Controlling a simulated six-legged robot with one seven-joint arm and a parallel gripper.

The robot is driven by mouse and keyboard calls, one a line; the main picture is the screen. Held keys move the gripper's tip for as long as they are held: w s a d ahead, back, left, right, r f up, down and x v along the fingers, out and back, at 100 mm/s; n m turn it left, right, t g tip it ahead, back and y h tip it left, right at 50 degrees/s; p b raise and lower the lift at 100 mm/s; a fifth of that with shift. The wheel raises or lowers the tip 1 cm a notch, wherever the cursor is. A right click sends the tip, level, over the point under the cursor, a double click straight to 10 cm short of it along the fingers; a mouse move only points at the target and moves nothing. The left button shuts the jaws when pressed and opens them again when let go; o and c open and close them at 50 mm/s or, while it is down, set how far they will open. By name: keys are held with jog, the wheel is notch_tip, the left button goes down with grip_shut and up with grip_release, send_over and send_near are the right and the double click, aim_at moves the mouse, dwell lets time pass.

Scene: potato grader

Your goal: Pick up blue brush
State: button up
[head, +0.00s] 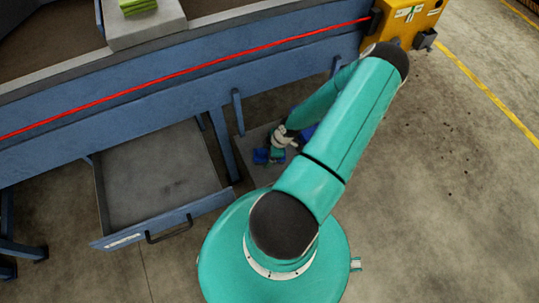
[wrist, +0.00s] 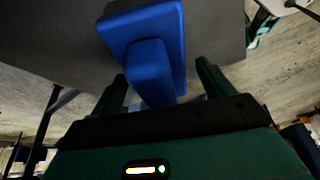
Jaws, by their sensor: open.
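The blue brush (wrist: 146,38) shows large in the wrist view, with a wide block and a narrower handle pointing toward my gripper (wrist: 162,72). The gripper's two dark green fingers are apart, one on each side of the handle. I cannot tell whether they touch it. The brush is at a grey surface (wrist: 60,35). In the head view my arm covers much of this spot. Blue patches show there on either side of the wrist, and I cannot tell which is the brush.
A blue-framed machine (head: 180,75) with a red line along it crosses the head view. An open drawer (head: 165,170) with a dark handle (head: 169,230) juts out left of my arm. A yellow box (head: 405,22) is at upper right.

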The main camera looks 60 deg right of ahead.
jog(key=shift+f, duration=0.2)
jog(key=shift+c, duration=0.4)
jog(key=c, duration=1.2)
jog(key=shift+r, duration=0.15)
jog(key=shift+r, duration=0.25)
notch_tip(320, 180, up, 2)
jog(key=shift+d+r, duration=0.1)
jog(key=shift+r, duration=0.15)
jog(key=s+a+r, duration=1)
jog(key=shift+r, duration=0.15)
